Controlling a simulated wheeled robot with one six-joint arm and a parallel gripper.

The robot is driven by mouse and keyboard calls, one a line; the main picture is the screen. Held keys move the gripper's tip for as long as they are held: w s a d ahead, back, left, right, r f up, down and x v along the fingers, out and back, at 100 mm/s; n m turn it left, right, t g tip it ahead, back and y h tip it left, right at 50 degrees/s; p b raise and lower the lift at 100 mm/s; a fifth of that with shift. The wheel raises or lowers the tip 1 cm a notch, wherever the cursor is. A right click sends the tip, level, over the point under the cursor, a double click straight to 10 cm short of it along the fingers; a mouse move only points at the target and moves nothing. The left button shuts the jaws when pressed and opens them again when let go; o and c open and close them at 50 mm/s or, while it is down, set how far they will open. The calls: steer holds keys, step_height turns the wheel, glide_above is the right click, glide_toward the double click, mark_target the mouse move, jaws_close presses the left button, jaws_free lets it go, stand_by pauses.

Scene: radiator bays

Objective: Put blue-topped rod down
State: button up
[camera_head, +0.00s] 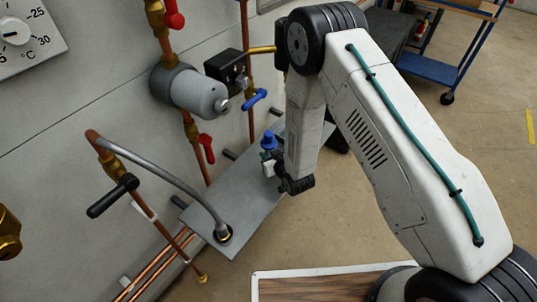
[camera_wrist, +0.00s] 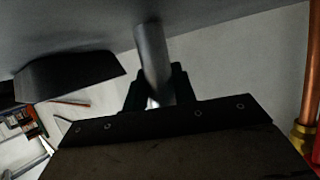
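The blue-topped rod (camera_head: 268,141) shows its blue cap above the grey metal shelf (camera_head: 222,190) in the head view, beside the end of my arm. In the wrist view its plain grey shaft (camera_wrist: 153,62) stands between the dark fingers of my gripper (camera_wrist: 158,92), which look closed on it from both sides. In the head view my gripper (camera_head: 271,167) is small and partly hidden by my arm. The far end of the shaft meets a grey surface in the wrist picture; whether it touches is unclear.
A grey hose (camera_head: 168,178) bends down to a ring fitting on the shelf's near end. Copper pipes, a grey pump (camera_head: 188,90), a blue-handled valve (camera_head: 254,99) and red-handled valves (camera_head: 206,148) crowd the wall. A blue cart (camera_head: 436,68) stands at the back right. Open floor lies right of the shelf.

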steer(key=o, duration=0.4)
steer(key=shift+r, duration=0.15)
steer(key=v, duration=1.2)
steer(key=shift+r, duration=0.1)
steer(key=shift+w, duration=0.15)
